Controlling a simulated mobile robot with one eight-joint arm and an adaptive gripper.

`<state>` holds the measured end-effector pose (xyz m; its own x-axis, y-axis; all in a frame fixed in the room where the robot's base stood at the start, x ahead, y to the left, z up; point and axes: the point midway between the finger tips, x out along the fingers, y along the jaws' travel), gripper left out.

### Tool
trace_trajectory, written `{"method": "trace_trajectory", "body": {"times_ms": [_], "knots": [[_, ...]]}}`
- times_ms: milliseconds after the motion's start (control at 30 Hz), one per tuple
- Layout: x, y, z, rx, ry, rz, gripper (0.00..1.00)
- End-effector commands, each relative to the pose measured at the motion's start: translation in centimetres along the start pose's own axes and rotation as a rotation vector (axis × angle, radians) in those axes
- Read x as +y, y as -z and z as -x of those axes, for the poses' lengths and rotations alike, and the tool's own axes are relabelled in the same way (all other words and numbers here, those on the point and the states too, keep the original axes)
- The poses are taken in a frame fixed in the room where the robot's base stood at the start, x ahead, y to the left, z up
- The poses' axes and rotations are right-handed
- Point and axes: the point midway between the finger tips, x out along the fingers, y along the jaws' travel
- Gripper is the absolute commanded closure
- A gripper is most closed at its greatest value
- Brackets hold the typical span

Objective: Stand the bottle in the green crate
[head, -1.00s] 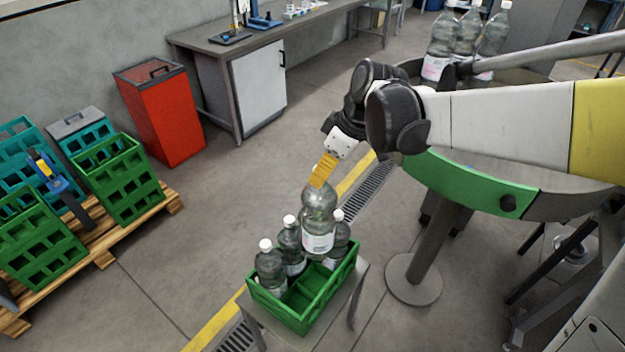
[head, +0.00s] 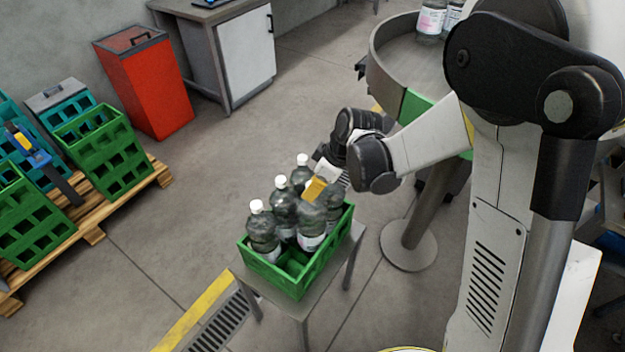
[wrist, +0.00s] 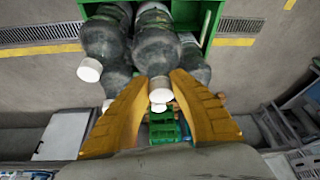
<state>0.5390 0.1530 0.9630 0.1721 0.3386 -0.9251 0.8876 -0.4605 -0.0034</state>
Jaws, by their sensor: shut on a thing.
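The green crate (head: 275,278) stands on a small grey stand and holds several clear bottles with white caps. My gripper (head: 315,189) has yellow fingers and is shut on the neck of one bottle (head: 311,220). This bottle is roughly upright, with its lower part down inside the crate at the front right; its base is hidden by the crate wall. In the wrist view the yellow fingers (wrist: 160,90) close around the held bottle (wrist: 157,45) just by its white cap, with other bottles close beside it.
The crate's front corner (head: 292,262) has an empty cell. A round table (head: 400,70) with bottles stands behind to the right. A red bin (head: 147,85) and a pallet (head: 100,215) with green and teal crates are at the left.

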Motion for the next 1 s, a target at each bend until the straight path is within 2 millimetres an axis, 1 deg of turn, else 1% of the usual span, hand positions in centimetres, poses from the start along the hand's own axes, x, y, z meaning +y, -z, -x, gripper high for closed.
{"method": "trace_trajectory", "body": {"times_ms": [167, 400, 467, 833, 867, 900, 1000], "knots": [[0.0, -0.2, -0.7, 0.002, 0.0, 0.0, 1.0], [0.0, -1.4, -3.6, 0.002, 0.0, 0.0, 1.0], [0.0, -1.6, -4.0, 0.002, 0.0, 0.0, 1.0], [0.0, -1.7, -4.3, 0.001, 0.0, 0.0, 1.0], [0.0, -1.8, -4.3, 0.0, 0.0, 0.0, 0.67], [0.0, -1.8, -4.2, 0.0, 0.0, 0.0, 0.58], [0.0, -1.8, -4.2, 0.0, 0.0, 0.0, 0.58]]}}
